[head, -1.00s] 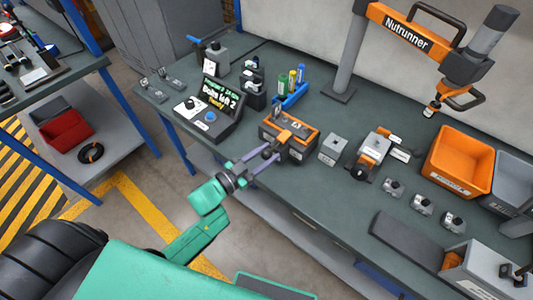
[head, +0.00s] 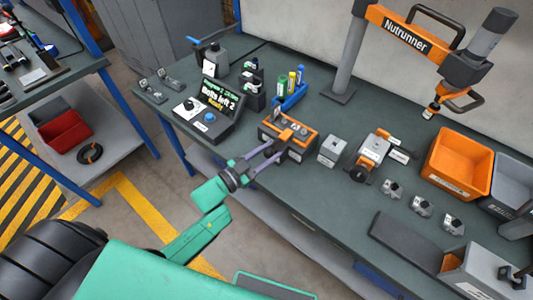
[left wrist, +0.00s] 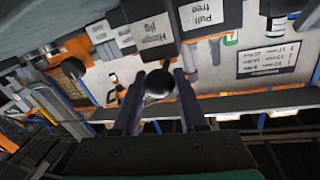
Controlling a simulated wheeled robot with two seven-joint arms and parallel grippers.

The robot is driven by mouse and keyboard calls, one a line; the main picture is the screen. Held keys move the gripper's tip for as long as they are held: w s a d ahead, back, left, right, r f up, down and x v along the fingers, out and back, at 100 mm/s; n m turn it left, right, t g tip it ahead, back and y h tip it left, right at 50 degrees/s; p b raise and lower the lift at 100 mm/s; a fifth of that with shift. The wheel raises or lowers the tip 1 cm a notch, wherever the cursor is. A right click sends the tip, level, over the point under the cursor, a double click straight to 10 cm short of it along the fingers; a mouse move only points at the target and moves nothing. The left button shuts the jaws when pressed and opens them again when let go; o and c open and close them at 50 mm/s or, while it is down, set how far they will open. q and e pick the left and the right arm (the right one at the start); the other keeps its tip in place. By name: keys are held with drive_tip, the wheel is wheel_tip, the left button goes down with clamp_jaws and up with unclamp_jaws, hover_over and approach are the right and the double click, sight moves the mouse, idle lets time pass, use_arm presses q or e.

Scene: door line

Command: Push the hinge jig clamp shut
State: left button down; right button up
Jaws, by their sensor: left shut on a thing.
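The hinge jig (head: 303,143) is an orange and dark box near the table's front edge, in the middle of the head view. An orange clamp lever (head: 282,136) lies across its front left part. My left gripper (head: 270,153) is at the jig's front side, its two grey fingers pointing at it. In the left wrist view the left gripper (left wrist: 160,78) has its fingers on both sides of a round black knob (left wrist: 159,84) and is shut on it. A white hinge jig label (left wrist: 155,32) shows upside down behind the knob. My right gripper is in no view.
A grey block (head: 332,151) and an orange-grey fixture (head: 372,151) stand right of the jig. A control box with a screen (head: 211,113) is on the left, and a blue holder (head: 291,98) is behind. The orange nutrunner (head: 440,45) hangs at upper right.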

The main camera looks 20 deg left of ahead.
use_arm(q)
drive_tip(key=shift+w+d, duration=0.2)
drive_tip(key=shift+w, duration=0.4)
drive_tip(key=c, duration=0.8)
unclamp_jaws()
drive_tip(key=shift+r, duration=0.1)
drive_tip(key=o, duration=0.3)
drive_tip(key=shift+o, duration=0.2)
drive_tip(key=shift+w, duration=0.1)
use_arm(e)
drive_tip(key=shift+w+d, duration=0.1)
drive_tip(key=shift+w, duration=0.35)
use_arm(q)
drive_tip(key=b+v, duration=0.1)
drive_tip(key=v, duration=1.3)
drive_tip(key=shift+s+b, duration=0.25)
drive_tip(key=shift+b, duration=0.1)
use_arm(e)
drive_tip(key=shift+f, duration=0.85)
